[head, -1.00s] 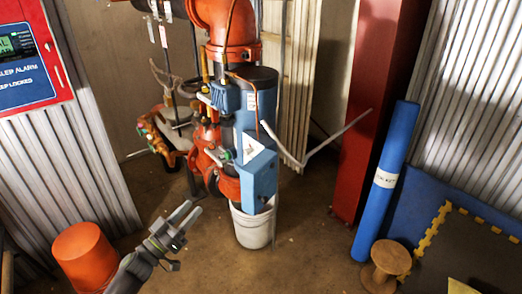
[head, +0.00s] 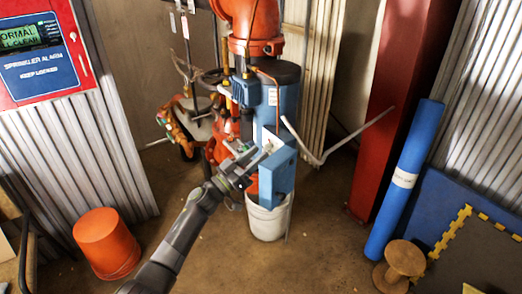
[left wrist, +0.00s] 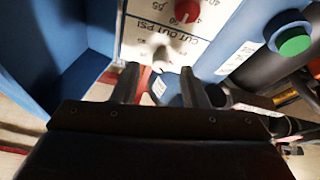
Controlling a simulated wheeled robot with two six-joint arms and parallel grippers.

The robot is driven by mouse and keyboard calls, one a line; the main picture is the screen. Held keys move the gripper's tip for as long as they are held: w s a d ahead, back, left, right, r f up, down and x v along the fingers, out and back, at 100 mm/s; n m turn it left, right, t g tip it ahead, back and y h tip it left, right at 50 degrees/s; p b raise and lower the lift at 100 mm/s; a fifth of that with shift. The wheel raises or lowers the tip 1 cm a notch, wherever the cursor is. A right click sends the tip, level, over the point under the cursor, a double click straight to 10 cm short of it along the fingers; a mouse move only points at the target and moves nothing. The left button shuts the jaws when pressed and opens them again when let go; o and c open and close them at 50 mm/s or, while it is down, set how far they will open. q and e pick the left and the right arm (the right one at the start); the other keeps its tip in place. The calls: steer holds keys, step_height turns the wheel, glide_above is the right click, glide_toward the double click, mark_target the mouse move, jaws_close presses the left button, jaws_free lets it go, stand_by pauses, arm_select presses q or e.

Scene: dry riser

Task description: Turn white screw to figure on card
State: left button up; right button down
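In the left wrist view a white dial plate (left wrist: 138,40) lettered "CUT OUT PSI" sits inside a blue box (left wrist: 68,40). I cannot make out which tag is the card. My right gripper is not in view.
A green button (left wrist: 294,41) is right of the plate. The box's blue side wall stands close on the left. In the head view red pipework (head: 256,25) rises above, a white bucket (head: 266,220) stands below, and an orange bucket (head: 105,243) is on the floor.

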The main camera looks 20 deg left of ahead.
mark_target(268, 146)
arm_select(q)
steer(key=shift+x, duration=0.95)
steer(key=shift+w+d, duration=0.1)
steer(key=shift+w, duration=0.15)
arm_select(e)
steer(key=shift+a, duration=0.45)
arm_select(q)
jaws_close()
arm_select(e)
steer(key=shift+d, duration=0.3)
arm_select(q)
steer(key=shift+m, duration=0.3)
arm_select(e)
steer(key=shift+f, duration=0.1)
